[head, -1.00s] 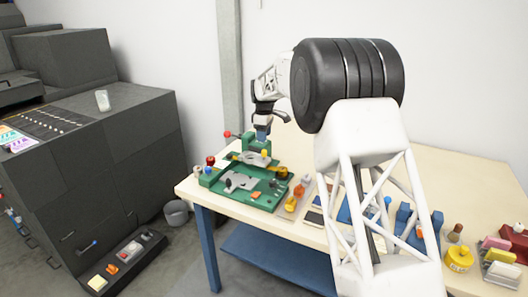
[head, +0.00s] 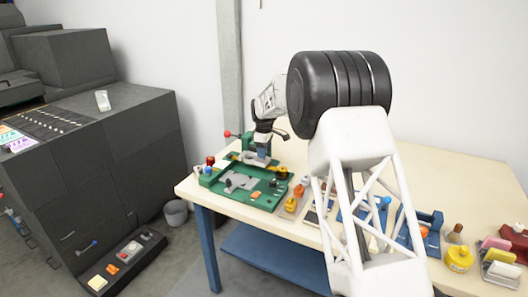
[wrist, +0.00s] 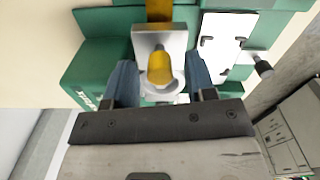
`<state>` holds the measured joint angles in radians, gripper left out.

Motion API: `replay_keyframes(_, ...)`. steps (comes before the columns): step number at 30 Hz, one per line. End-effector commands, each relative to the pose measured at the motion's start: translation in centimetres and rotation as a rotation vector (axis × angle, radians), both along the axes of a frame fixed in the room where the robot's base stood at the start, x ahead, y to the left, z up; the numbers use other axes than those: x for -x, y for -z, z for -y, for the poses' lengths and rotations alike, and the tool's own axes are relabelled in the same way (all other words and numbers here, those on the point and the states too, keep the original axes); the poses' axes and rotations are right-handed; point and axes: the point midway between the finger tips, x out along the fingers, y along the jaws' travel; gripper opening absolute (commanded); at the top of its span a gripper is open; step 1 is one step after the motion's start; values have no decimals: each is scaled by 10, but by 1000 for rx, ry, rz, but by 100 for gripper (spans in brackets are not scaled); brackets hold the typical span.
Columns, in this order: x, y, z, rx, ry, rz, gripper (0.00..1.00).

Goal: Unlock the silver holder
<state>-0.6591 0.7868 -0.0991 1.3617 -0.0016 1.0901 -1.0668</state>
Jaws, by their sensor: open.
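The silver holder (wrist: 176,42) is a pale metal bracket on the green fixture in the wrist view. A yellow rounded knob (wrist: 160,68) sits in front of its ring-like end. My gripper (wrist: 160,80) is open, with one blue finger on each side of the knob and ring. I cannot tell whether the fingers touch them. In the head view my gripper (head: 260,152) is low over the back part of the green fixture (head: 262,203), and its fingers and wrist partly hide the holder there.
A red ball-ended lever (head: 228,134) stands at the fixture's back left. A grey plate (head: 238,182) lies on the fixture's front. Coloured knobs and small parts crowd the table (head: 470,167) to the right. A dark cabinet (head: 140,140) stands to the left.

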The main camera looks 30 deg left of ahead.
Motion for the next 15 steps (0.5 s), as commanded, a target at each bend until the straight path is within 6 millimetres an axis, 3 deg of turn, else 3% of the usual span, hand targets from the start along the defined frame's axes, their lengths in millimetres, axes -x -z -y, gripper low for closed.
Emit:
replay_keyframes(11,0,3,0,0,0,0,51)
replay_keyframes(15,0,3,0,0,0,0,29)
